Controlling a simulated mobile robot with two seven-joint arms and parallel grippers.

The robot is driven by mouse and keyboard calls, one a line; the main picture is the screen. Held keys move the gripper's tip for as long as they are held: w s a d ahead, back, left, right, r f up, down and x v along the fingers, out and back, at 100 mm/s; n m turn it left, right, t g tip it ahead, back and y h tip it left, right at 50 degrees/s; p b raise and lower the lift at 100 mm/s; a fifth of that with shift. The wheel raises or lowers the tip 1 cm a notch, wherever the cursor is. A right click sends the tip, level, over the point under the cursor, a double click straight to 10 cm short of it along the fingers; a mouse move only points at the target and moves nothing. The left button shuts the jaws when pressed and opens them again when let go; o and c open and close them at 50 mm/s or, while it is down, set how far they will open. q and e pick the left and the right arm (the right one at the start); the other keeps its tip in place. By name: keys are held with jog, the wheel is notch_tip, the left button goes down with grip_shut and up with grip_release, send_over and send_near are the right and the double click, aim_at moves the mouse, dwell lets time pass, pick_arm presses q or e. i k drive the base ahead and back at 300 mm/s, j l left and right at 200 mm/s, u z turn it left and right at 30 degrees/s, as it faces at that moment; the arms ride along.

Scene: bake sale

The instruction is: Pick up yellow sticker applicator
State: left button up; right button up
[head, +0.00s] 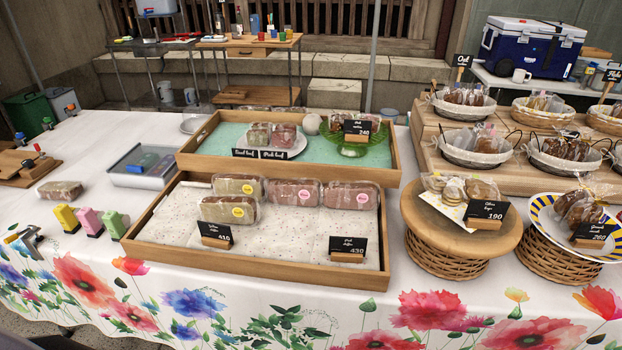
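The yellow sticker applicator (67,218) stands upright on the white flowered tablecloth at the left, near the front edge of the table. It has a dark base. A pink applicator (89,221) stands just to its right. A green applicator (113,224) stands right of the pink one, close to the lower wooden tray. Nothing covers the yellow one. Neither of my grippers can be made out in the head view.
A small grey metallic tool (28,239) lies left of the yellow applicator. A wrapped loaf (60,190) lies behind it. The lower wooden tray (250,268) with wrapped loaves is to the right. A grey flat box (140,180) sits behind the applicators.

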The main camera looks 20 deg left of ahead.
aim_at(66, 215)
jog(key=u, duration=2.15)
jog(key=i+j, duration=0.6)
jog(key=j, duration=0.1)
